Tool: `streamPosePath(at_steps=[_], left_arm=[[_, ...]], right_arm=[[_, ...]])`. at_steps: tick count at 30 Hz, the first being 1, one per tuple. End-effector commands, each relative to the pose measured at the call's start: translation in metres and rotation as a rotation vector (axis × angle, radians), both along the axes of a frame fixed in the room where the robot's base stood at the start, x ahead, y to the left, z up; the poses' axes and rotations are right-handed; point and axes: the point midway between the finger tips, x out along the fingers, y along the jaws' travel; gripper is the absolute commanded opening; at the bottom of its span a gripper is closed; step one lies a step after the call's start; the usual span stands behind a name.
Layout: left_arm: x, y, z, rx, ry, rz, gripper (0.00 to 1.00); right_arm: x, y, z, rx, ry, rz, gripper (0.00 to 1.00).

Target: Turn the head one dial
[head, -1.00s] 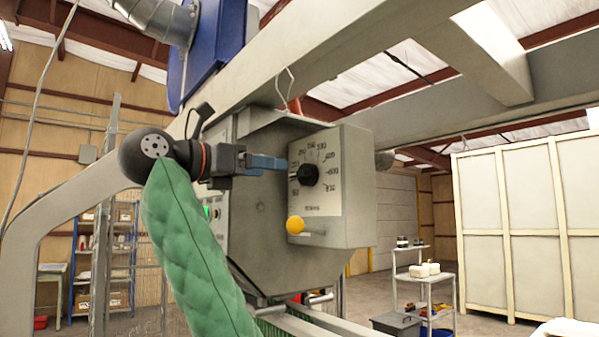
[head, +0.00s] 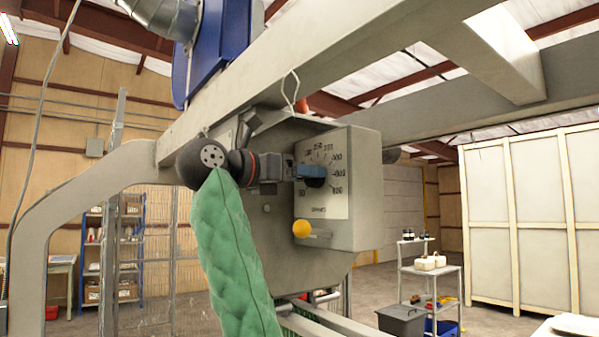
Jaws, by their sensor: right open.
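The head one dial is a dark round knob (head: 314,183) on the pale scale plate (head: 335,200) of a grey control box, in the head view. My right gripper (head: 311,171), on the arm with the green quilted sleeve, is open, with its blue fingers at the knob and overlapping it. The fingers and gripper body hide much of the knob and the left of the scale. I cannot tell whether the fingers touch the knob, nor where its pointer stands. My left gripper is not in view.
A yellow ball-ended lever (head: 302,229) sticks out just below the scale. A thick grey beam (head: 300,65) runs above the box. A white shelf cart (head: 430,270) and a grey bin (head: 402,321) stand to the right, with open floor around them.

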Motion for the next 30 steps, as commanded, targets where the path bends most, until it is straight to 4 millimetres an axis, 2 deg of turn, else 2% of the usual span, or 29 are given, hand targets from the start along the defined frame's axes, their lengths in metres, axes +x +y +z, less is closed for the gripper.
streamPosePath(at_steps=[7,14,23,30], left_arm=[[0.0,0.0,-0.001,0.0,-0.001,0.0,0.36],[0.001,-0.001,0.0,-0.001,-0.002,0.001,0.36],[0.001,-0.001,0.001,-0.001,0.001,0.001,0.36],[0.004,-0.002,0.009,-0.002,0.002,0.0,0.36]], right_arm=[[0.0,0.0,0.0,0.0,0.0,0.0,0.69],[0.0,0.0,0.0,-0.001,-0.001,0.0,0.24],[0.0,0.0,0.0,0.016,-0.023,0.0,0.24],[0.0,0.0,-0.001,0.089,-0.124,0.0,0.24]])
